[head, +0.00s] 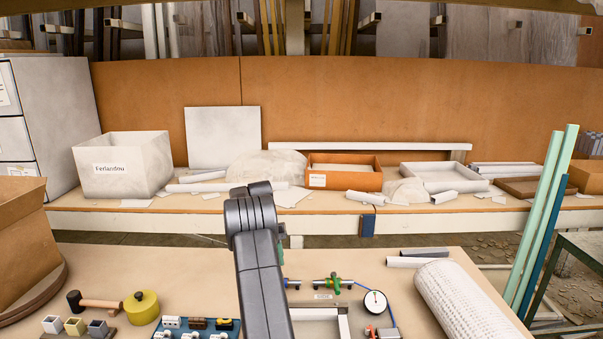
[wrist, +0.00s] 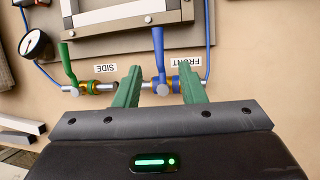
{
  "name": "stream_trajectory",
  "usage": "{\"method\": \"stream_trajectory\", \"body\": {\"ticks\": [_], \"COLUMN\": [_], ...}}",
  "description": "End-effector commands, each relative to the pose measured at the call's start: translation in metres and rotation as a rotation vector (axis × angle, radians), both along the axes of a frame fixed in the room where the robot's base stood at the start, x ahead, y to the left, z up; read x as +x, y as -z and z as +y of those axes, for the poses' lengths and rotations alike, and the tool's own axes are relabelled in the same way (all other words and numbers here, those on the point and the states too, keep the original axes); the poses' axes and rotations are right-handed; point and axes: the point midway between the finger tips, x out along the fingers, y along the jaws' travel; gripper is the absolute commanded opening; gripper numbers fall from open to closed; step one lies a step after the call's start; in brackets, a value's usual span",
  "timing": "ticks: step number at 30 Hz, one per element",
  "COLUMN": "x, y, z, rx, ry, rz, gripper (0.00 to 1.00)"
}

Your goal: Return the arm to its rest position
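My arm (head: 258,255) reaches out over the near table in the head view and hides most of my gripper there. In the wrist view my gripper (wrist: 160,80) has its two green fingers apart. A valve with a blue lever (wrist: 159,62) shows between the fingertips; I cannot tell whether the fingers touch it. A valve with a green lever (wrist: 69,64) is to the left, by the SIDE label (wrist: 105,69). The FRONT label (wrist: 186,60) is by the right finger. Nothing is visibly held.
A gauge (head: 375,302), a white roll (head: 468,305) and a grey-framed fixture (head: 322,318) are on the near table. A hammer (head: 98,303) and yellow pot (head: 141,307) lie left, near a cardboard box (head: 25,245). Green upright bars (head: 541,215) stand right. A shelf with boxes (head: 345,178) is behind.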

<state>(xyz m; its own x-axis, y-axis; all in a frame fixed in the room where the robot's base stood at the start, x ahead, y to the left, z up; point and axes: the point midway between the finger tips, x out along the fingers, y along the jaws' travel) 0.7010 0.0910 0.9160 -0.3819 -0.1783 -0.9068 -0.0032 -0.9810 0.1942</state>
Motion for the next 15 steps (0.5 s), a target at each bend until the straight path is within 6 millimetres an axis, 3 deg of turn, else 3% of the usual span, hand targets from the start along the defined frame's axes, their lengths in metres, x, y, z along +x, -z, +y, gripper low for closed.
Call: {"method": "stream_trajectory", "body": {"ticks": [12,15], "x": [-0.030,-0.029], "y": [0.067,0.067], "z": [-0.014,-0.017], "rx": [-0.001,-0.002], "ry": [0.002,-0.062], "rz": [0.005,0.001], "gripper": [0.37,0.37]}}
